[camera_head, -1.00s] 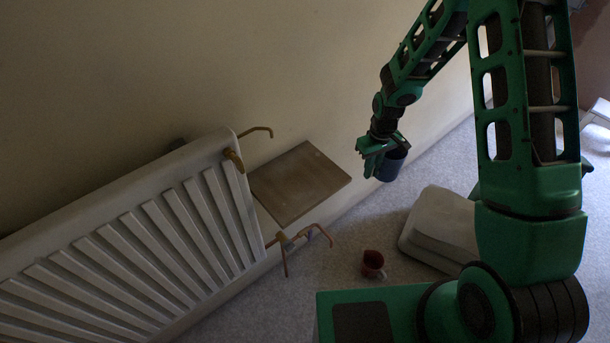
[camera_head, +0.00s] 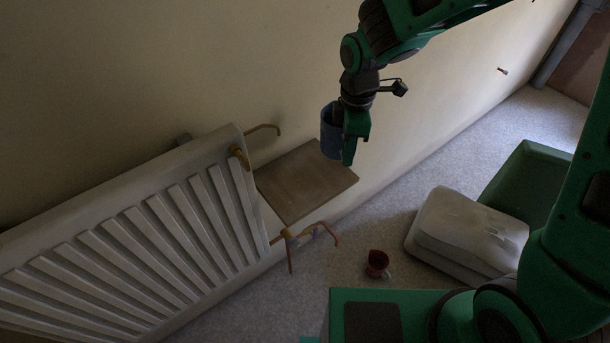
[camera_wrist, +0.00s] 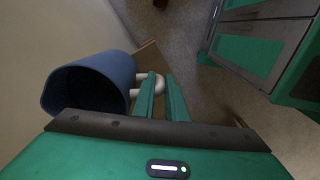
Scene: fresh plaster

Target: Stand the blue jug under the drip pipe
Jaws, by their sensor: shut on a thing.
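The blue jug (camera_head: 331,131) is in my gripper (camera_head: 350,150), above the back right part of a wooden shelf (camera_head: 310,187) beside the radiator. In the wrist view the jug (camera_wrist: 112,70) shows its open dark mouth, and its pale handle (camera_wrist: 139,84) runs between the two green fingers of my gripper (camera_wrist: 162,85), which is shut on it. The jug looks about upright in the head view. A thin brass pipe (camera_head: 265,129) with a bent end juts from the wall side of the radiator over the shelf's left edge; it is probably the drip pipe.
The white radiator (camera_head: 140,225) fills the left. Copper pipes (camera_head: 318,231) stick out below the shelf. A red mug (camera_head: 377,263) stands on the grey floor. A white bundle (camera_head: 468,232) and a green bin (camera_head: 528,180) lie to the right.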

